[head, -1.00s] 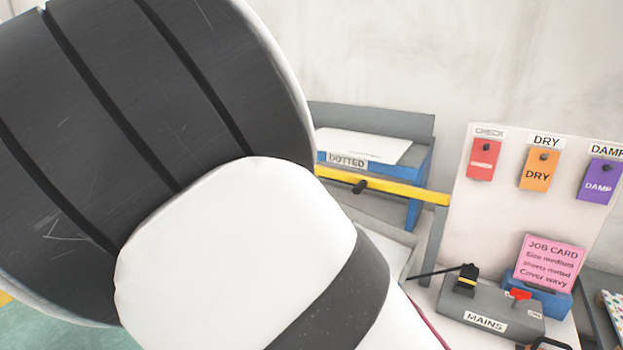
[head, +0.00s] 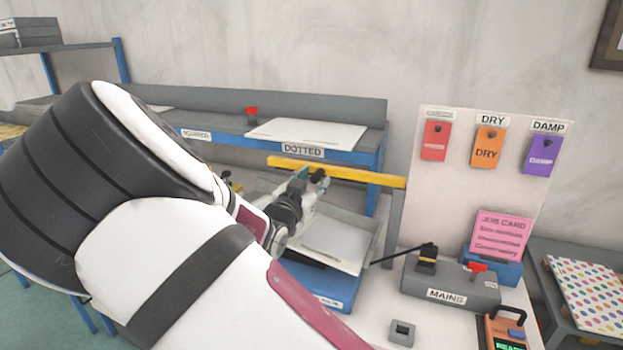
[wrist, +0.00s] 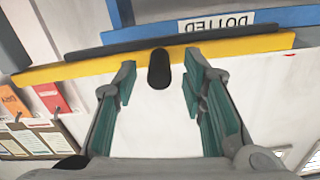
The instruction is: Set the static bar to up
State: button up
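The static bar is a yellow bar (head: 365,177) at the front of the DOTTED shelf, level, with its right end at a grey post. It crosses the top of the wrist view (wrist: 70,70). A black knob (wrist: 159,70) sticks out from it. My gripper (head: 318,180) is at the bar near the knob. In the wrist view my gripper (wrist: 158,78) is open, with one green-padded finger on each side of the knob and gaps between. In the head view my arm hides the bar's lower left surroundings.
A tray with a white sheet (head: 330,245) lies below the bar. A grey MAINS box (head: 450,285) with a black lever and red switch stands right. A board (head: 455,180) carries red, orange and purple tags. A pink job card (head: 500,235) stands near it.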

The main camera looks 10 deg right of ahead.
jog(key=shift+x, duration=0.8)
jog(key=shift+c, duration=0.3)
grip_shut()
jog(key=shift+r, duration=0.15)
jog(key=shift+r+m+p, duration=0.3)
jog(key=shift+r+m, duration=0.1)
jog(key=shift+r, duration=0.15)
jog(key=s+d+r+m+p, duration=0.35)
jog(key=r+m, duration=0.25)
jog(key=r, duration=0.2)
jog(key=s+d+r+m+p, duration=0.2)
jog(key=d+r+m, duration=0.3)
jog(key=r, duration=0.3)
jog(key=s+d+r+m+b, duration=0.2)
jog(key=s+d+m+b, duration=0.1)
jog(key=s+d+m, duration=0.2)
jog(key=shift+s+d+r, duration=0.25)
jog(key=shift+d+r, duration=0.05)
jog(key=shift+d, duration=0.55)
